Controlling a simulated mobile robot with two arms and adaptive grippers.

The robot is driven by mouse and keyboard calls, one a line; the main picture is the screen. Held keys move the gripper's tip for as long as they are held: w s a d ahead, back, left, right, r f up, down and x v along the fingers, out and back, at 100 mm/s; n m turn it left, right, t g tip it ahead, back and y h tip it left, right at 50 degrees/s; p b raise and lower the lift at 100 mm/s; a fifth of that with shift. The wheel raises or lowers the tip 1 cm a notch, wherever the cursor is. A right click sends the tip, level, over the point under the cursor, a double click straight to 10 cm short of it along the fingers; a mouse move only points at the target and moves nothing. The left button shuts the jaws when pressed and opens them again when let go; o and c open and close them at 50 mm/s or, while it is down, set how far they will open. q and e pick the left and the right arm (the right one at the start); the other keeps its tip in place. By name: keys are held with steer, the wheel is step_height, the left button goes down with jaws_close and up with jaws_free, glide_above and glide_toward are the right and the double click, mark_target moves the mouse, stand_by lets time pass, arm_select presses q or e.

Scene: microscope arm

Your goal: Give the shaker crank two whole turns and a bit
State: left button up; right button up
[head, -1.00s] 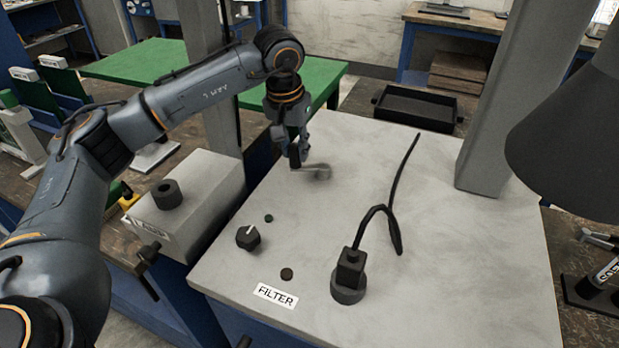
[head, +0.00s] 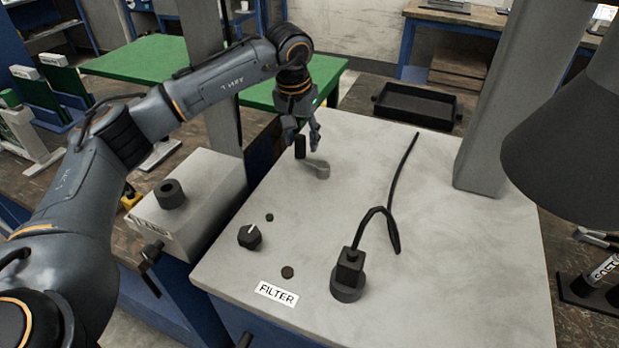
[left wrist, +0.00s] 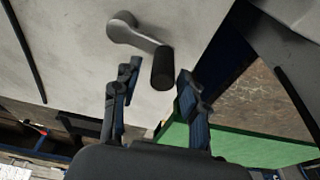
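The crank (head: 319,168) is a grey metal arm on the pale bench top, with an upright black handle (head: 300,147) at its left end. In the left wrist view the crank arm (left wrist: 135,32) runs to the black handle (left wrist: 163,68), which lies ahead of and between the finger tips. My left gripper (head: 301,133) is open, its fingers apart, just above and behind the handle in the head view. In the left wrist view the gripper (left wrist: 158,85) shows a finger on each side, with gaps to the handle. My right gripper is not in view.
A black knob (head: 249,237), a black socket with a cable (head: 348,280) and a FILTER label (head: 276,293) are on the bench nearer me. A grey post (head: 495,110) stands at right. A grey box (head: 200,205) stands to the left. Bench top around the crank is clear.

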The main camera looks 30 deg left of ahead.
arm_select(q)
step_height(320, 180, up, 8)
steer(key=p, duration=0.6)
steer(key=shift+r, duration=0.1)
stand_by(0.3)
